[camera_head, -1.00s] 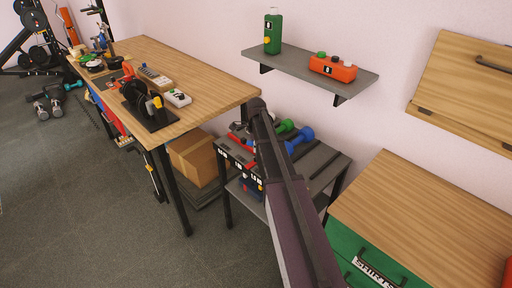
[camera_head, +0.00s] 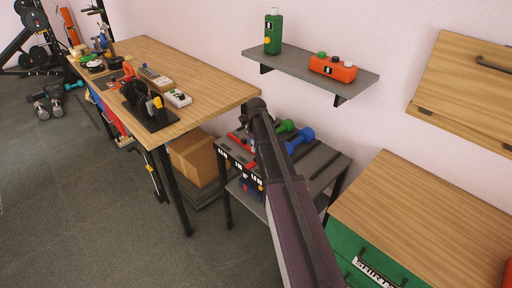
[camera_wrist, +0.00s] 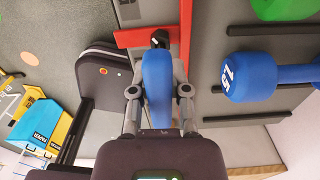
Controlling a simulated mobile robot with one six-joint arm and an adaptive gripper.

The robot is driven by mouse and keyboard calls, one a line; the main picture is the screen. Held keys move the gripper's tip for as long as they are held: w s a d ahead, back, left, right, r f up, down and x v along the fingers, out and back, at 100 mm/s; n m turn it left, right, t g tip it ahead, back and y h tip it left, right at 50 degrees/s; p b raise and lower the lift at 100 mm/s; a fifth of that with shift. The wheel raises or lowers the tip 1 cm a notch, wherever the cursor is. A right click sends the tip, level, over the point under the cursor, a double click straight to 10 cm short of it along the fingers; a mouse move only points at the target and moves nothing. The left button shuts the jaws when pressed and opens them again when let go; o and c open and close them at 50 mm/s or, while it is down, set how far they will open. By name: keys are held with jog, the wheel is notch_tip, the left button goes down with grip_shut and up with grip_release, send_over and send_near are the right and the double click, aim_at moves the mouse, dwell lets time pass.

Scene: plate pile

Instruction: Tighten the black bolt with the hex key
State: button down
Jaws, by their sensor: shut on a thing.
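In the wrist view my gripper (camera_wrist: 157,62) is shut, its two fingers on either side of a long, rounded blue piece (camera_wrist: 156,88). This may be the hex key's handle, but no bent metal shaft can be made out. A small black knob-like part (camera_wrist: 159,39) shows at the far end of the blue piece, in front of a red bar. I cannot tell whether it is the black bolt or part of the held thing. In the head view my arm hides the gripper and what it holds.
A blue dumbbell (camera_wrist: 250,76) marked 1.5 lies right of my gripper; a green one (camera_wrist: 284,8) is beyond it. Both lie on a dark low rack (camera_head: 322,166). A wooden workbench (camera_head: 208,84) stands left, a green cabinet (camera_head: 346,245) right, and a wall shelf (camera_head: 300,66) above.

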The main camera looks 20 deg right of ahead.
dwell(0.3)
jog(key=c, duration=0.5)
grip_release()
